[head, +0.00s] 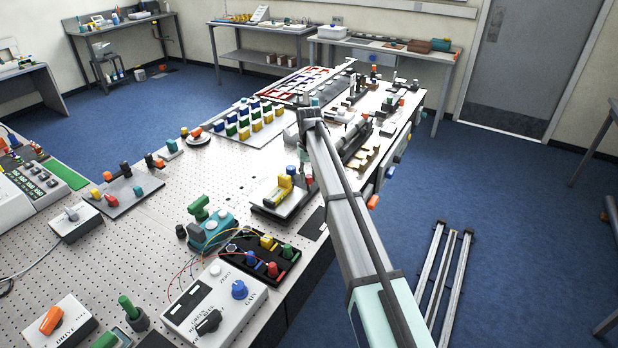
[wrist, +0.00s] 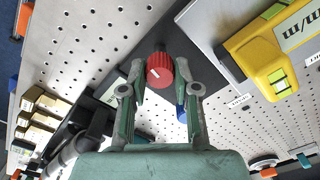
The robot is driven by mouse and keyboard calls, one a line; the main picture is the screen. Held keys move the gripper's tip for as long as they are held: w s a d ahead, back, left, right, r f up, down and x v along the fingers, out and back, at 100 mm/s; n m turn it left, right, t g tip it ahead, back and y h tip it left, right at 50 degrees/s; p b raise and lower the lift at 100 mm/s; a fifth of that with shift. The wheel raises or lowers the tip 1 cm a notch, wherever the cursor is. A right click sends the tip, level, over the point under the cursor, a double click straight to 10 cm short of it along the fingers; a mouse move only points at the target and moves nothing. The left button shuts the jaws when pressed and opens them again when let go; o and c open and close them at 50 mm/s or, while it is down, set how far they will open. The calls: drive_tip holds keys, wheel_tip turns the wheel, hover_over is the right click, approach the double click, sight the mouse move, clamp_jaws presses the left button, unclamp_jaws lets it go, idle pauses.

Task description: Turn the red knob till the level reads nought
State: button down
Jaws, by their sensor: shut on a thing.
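In the wrist view the ribbed red knob (wrist: 160,71), with a white mark on its face, sits between the two green-grey fingers of my gripper (wrist: 160,75). The fingers are shut on its sides. The yellow level (wrist: 258,52) lies to its right, with a green vial (wrist: 279,80) at its near end; the bubble is too small to read. In the head view the yellow level (head: 283,190) stands on a plate at the table's right edge. My gripper (head: 308,176) hangs down just right of it, and the knob is mostly hidden there.
The perforated table (head: 150,235) is crowded. A black panel with coloured knobs (head: 262,262) and a white GAIN box (head: 215,308) stand nearer the camera. Colored blocks (head: 243,120) stand behind.

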sight(309, 176)
drive_tip(key=shift+n, duration=0.5)
drive_tip(key=c, duration=0.8)
unclamp_jaws()
drive_tip(key=shift+f, duration=0.1)
drive_tip(key=shift+c, duration=0.2)
wheel_tip(309, 176, up, 12)
